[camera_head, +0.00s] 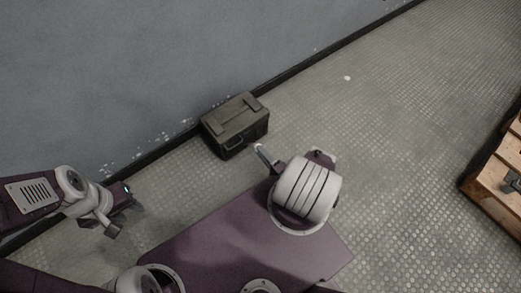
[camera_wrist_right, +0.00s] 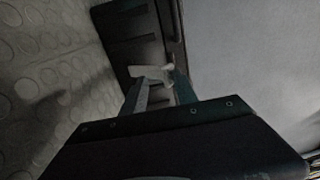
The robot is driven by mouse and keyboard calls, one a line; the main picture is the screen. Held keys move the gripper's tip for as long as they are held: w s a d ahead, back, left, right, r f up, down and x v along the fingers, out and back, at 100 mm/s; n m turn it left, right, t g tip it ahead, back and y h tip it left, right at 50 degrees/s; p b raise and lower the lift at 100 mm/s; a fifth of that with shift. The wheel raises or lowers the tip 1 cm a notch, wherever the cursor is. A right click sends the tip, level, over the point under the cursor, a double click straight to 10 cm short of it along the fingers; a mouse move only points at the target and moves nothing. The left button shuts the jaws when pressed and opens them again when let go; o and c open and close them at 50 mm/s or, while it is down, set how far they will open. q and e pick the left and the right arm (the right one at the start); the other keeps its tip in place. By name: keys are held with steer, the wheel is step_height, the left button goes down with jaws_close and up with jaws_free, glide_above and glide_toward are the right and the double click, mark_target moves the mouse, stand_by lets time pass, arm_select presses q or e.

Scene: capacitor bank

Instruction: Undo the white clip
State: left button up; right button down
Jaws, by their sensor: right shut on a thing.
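A small white clip (camera_wrist_right: 150,73) shows between the fingertips of my right gripper (camera_wrist_right: 160,88) in the right wrist view. The gripper is shut on it, right by a dark case.
The case stands on the studded floor (camera_head: 400,130) close to the grey wall (camera_head: 110,70). A wooden crate (camera_head: 490,185) with a dark latch is at the right edge. The floor between the case and crate is clear.

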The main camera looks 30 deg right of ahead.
arm_select(q)
steer(key=shift+f, duration=0.55)
arm_select(e)
step_height(320, 180, down, 2)
steer(key=shift+s+d+f, duration=0.1)
steer(key=shift+f, duration=0.15)
steer(key=c, duration=1.5)
jaws_free()
steer(key=shift+f, duration=0.2)
arm_select(q)
steer(key=shift+w, duration=0.2)
arm_select(e)
steer(key=shift+r, duration=0.15)
arm_select(q)
steer(key=shift+r, duration=0.1)
arm_select(e)
steer(key=shift+s+r, duration=0.1)
steer(key=shift+s, duration=0.15)
steer(key=s, duration=0.5)
steer(key=s+p, duration=0.1)
steer(key=s, duration=0.1)
steer(key=shift+s+d, duration=0.15)
steer(key=shift+d, duration=0.15)
arm_select(q)
steer(key=shift+r, duration=0.65)
arm_select(e)
steer(key=shift+s+a, duration=0.1)
steer(key=shift+s, duration=0.4)
